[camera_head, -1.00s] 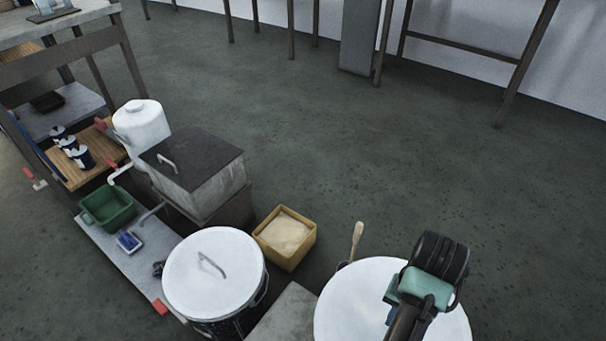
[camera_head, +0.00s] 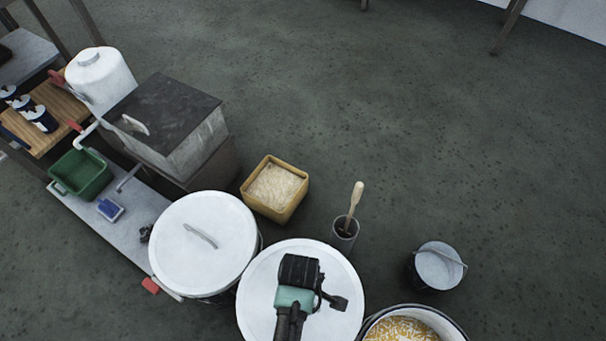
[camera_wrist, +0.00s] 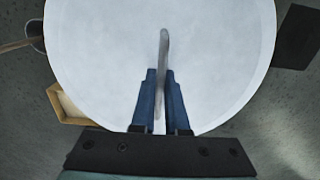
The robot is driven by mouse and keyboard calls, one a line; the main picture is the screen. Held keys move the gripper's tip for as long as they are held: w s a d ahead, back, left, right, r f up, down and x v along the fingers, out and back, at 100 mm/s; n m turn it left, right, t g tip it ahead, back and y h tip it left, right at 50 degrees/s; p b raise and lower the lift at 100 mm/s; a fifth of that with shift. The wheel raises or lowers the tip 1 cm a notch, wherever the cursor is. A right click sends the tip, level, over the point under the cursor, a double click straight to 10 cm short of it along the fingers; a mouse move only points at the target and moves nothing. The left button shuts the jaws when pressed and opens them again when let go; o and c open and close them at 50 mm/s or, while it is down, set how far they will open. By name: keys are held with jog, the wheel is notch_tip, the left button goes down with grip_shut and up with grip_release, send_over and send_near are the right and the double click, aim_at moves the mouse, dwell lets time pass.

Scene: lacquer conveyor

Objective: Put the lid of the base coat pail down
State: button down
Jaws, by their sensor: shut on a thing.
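A round white lid (camera_head: 258,300) is in my gripper (camera_head: 300,290) at the bottom middle of the head view. In the wrist view the blue fingers of my gripper (camera_wrist: 160,76) are shut on the lid's upright handle, and the lid (camera_wrist: 225,60) fills most of the picture. The lid hides what is beneath it. An open pail (camera_head: 462,333) with yellow and white contents stands at the bottom right, beside the lid. I cannot tell for certain that it is the base coat pail.
Another pail with a white lid (camera_head: 205,255) stands left of the held lid. Behind are a yellow box (camera_head: 265,207), a pot with a wooden-handled tool (camera_head: 344,235) and a small bucket (camera_head: 438,268). A grey chest (camera_head: 170,125) stands further left. Floor behind is clear.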

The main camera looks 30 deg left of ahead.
notch_tip(320, 180, down, 7)
jog(key=b, duration=0.3)
jog(key=shift+r, duration=0.15)
jog(key=c, duration=1.4)
grip_release()
jog(key=o, duration=0.5)
notch_tip(320, 180, up, 12)
jog(key=p, duration=0.6)
